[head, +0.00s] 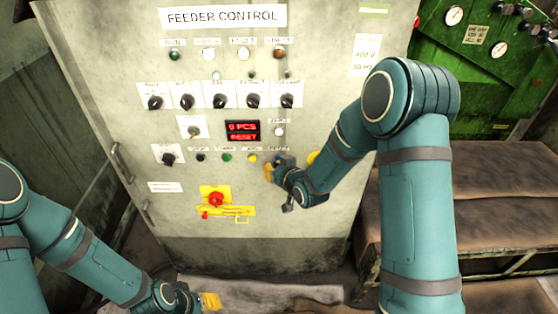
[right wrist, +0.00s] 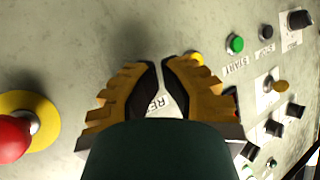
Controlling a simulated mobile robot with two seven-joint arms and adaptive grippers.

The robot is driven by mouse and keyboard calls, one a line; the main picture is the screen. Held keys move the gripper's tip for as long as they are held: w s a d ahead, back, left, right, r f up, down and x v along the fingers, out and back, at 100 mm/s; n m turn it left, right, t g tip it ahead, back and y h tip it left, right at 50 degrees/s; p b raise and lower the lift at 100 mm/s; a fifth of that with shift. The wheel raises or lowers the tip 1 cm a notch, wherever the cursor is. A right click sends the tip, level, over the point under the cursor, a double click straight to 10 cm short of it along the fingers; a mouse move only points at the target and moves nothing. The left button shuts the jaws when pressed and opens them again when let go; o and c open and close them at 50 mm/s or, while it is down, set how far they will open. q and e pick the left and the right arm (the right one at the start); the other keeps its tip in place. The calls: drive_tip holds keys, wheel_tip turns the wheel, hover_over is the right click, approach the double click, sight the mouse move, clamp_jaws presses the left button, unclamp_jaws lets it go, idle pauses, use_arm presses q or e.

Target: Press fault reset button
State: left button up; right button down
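The grey feeder control panel (head: 270,215) fills the middle of the head view. My right gripper (head: 268,172) is at its lower button row, just right of a yellow button (head: 252,157). In the right wrist view, the fingertips (right wrist: 160,62) nearly meet, with only a narrow gap, and no object shows between them. A partly covered label starting "RE" (right wrist: 158,103) shows between the fingers. The button at that label is hidden by the fingers; I cannot tell whether they touch it. My left gripper (head: 210,301) is low, away from the buttons.
A green button (right wrist: 235,44) is beside the yellow one (right wrist: 196,58). A red mushroom button (right wrist: 14,137) on a yellow base is left of my fingers in the wrist view. Knobs (head: 220,101) project above.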

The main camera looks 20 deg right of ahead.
drive_tip(key=shift+w+d, duration=0.15)
drive_tip(key=shift+w, duration=0.35)
idle(0.8)
drive_tip(key=shift+s+b, duration=0.15)
drive_tip(key=shift+b, duration=0.2)
drive_tip(key=shift+s+a, duration=0.25)
drive_tip(key=shift+s, duration=0.4)
drive_tip(key=s, duration=0.2)
drive_tip(key=s+a+b, duration=0.1)
drive_tip(key=s, duration=0.1)
drive_tip(key=shift+s+a, duration=0.2)
drive_tip(key=shift+s, duration=0.2)
idle(0.6)
